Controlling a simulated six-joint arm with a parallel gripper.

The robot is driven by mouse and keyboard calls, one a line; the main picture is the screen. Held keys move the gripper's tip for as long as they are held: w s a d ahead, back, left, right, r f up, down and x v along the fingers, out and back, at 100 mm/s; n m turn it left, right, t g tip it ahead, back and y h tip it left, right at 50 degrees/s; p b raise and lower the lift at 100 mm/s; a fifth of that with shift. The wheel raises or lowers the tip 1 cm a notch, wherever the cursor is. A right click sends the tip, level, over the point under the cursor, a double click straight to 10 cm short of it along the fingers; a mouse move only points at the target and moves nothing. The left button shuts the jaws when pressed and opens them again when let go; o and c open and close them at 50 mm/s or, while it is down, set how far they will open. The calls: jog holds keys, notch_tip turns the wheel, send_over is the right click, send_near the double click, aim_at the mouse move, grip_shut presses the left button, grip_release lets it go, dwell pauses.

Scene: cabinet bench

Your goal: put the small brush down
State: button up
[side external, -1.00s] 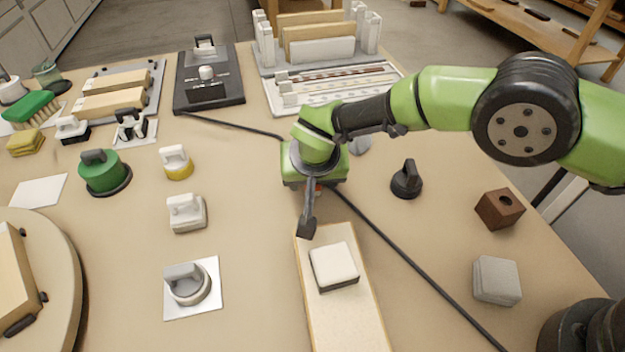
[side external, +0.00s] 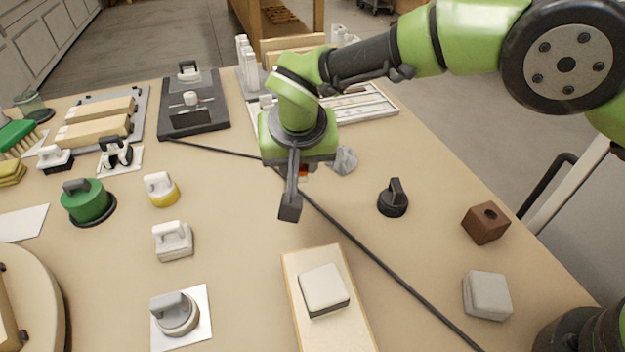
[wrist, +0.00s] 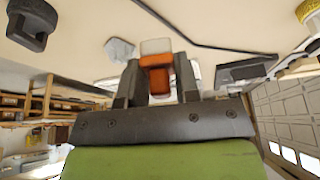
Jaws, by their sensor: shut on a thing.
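My gripper (side external: 296,190) hangs above the bench, behind the far end of the pale board, with its fingers pointing down. In the wrist view my gripper (wrist: 158,82) is shut on a small orange piece with a whitish end, seemingly the small brush (wrist: 157,75). In the side view only a bit of orange of the small brush (side external: 303,171) shows beside the dark finger. The rest is hidden by my gripper. The brush appears clear of the bench.
The pale board (side external: 308,268) bears a white-topped block (side external: 324,288). A black knob (side external: 393,198), brown block (side external: 486,222) and grey block (side external: 487,295) stand to the right. A black cable (side external: 375,258) crosses the bench. Handled pieces stand left; bare bench lies between them and the board.

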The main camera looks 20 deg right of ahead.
jog(key=shift+r, duration=0.65)
jog(key=w+d+m+g+h, duration=0.15)
jog(key=d+m, duration=0.45)
jog(key=d, duration=0.8)
jog(key=m+g+h, duration=0.2)
jog(key=m, duration=0.3)
send_over(435, 182)
jog(key=a, duration=0.1)
jog(key=shift+t, duration=0.25)
jog(key=f, duration=0.4)
jog(key=shift+s+a+f, duration=0.1)
jog(key=shift+s+f, duration=0.25)
jog(key=shift+f, duration=2.55)
jog(key=o, duration=0.9)
jog(key=shift+f, duration=0.15)
